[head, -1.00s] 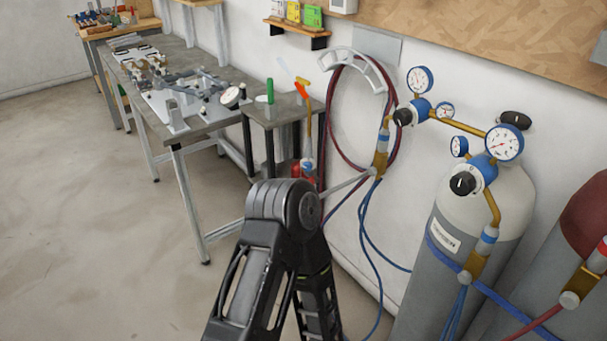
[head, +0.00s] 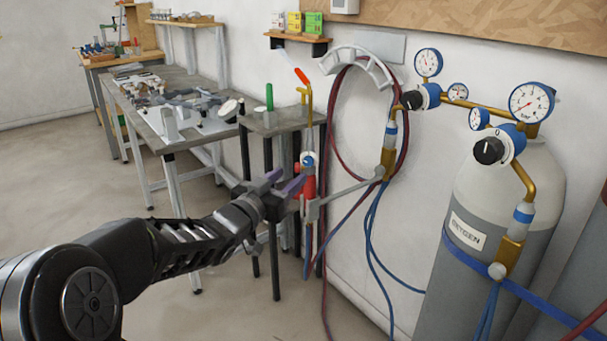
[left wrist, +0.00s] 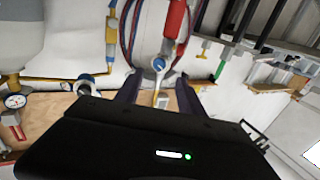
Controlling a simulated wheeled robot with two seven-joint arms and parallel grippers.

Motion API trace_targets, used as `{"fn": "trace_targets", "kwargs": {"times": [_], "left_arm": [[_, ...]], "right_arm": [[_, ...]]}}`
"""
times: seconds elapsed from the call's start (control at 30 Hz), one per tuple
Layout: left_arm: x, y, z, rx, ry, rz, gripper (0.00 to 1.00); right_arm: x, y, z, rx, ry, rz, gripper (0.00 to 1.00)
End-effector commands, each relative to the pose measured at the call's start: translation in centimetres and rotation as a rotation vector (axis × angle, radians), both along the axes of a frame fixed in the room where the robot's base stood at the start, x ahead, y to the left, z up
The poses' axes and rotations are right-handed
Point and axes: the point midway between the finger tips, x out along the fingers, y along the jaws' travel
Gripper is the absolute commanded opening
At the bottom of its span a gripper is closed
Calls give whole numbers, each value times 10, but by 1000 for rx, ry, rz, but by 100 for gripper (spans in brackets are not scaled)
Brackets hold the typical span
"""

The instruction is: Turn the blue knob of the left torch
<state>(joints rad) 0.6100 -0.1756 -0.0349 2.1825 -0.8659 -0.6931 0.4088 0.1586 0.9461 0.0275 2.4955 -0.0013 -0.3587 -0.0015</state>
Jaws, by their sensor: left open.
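The left torch hangs upright beside the small table, with a red body (head: 309,184), a brass neck and an orange tip. Its blue knob (head: 308,160) faces me just above the red part. My left gripper (head: 291,181) is open and empty, close to the torch at about the red body's height. In the left wrist view the blue knob (left wrist: 158,64) shows just beyond the gap between the open fingers (left wrist: 159,80), with the red body (left wrist: 175,20) above. I cannot tell whether a finger touches the torch. My right gripper is in no view.
Red and blue hoses hang below. The oxygen cylinder (head: 465,220) with its gauges stands at right. The small table (head: 275,122) with a green rod is behind the gripper.

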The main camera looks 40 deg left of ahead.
Motion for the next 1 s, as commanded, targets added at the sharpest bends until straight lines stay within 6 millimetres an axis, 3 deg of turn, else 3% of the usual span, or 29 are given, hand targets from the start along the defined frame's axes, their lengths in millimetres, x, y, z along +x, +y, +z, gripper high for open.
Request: {"fn": "trace_targets", "kwargs": {"times": [0.33,0.73,1.0], "left_arm": [[9,1,-2,-3,5,-1,46],[66,9,-2,-3,4,-1,46],[78,11,-1,-3,3,0,46]], "right_arm": [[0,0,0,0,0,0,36],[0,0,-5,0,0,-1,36],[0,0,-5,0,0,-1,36]]}}
